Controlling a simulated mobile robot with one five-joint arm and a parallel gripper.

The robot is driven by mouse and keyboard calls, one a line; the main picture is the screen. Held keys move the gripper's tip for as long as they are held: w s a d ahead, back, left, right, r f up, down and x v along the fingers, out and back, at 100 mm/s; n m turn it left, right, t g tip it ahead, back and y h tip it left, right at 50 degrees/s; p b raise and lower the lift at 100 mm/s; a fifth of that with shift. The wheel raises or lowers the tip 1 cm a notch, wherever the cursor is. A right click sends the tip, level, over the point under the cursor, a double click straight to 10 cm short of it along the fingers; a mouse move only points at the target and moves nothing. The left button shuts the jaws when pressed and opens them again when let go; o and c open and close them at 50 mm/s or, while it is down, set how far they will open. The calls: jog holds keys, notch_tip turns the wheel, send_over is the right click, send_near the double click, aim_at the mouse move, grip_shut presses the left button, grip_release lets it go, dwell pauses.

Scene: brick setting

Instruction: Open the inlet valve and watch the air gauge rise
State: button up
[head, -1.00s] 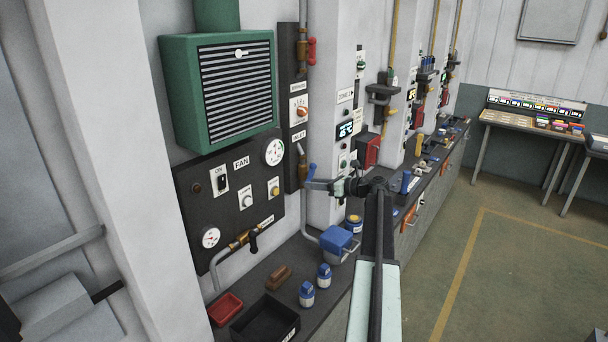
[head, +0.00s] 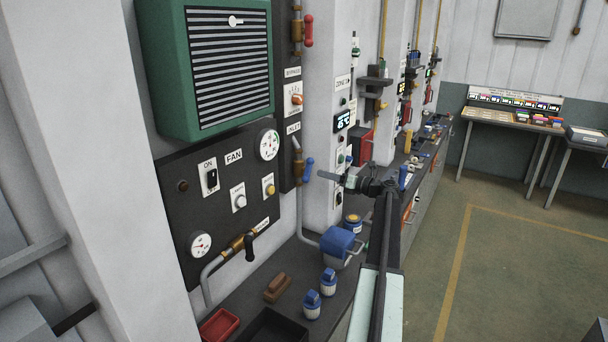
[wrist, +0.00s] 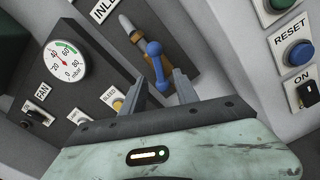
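The inlet valve has a blue lever handle (head: 308,170) on a pipe under the INLET label (head: 293,128). In the wrist view the blue handle (wrist: 154,58) hangs down, its lower end close to the gap between my fingertips. My gripper (head: 322,177) is just right of and below the handle in the head view. In the wrist view my gripper (wrist: 161,83) has its two fingers apart with nothing clamped. A white round gauge (head: 269,145) with a green band sits on the FAN panel; it also shows in the wrist view (wrist: 68,59), marked in mbar.
A smaller gauge (head: 200,245) and a black-handled valve (head: 249,244) are lower on the panel. Open floor (head: 500,290) lies right.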

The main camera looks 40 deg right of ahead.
aim_at(308, 170)
jog(key=x, duration=0.8)
jog(key=shift+w+a, duration=0.15)
jog(key=shift+a, duration=0.05)
grip_shut()
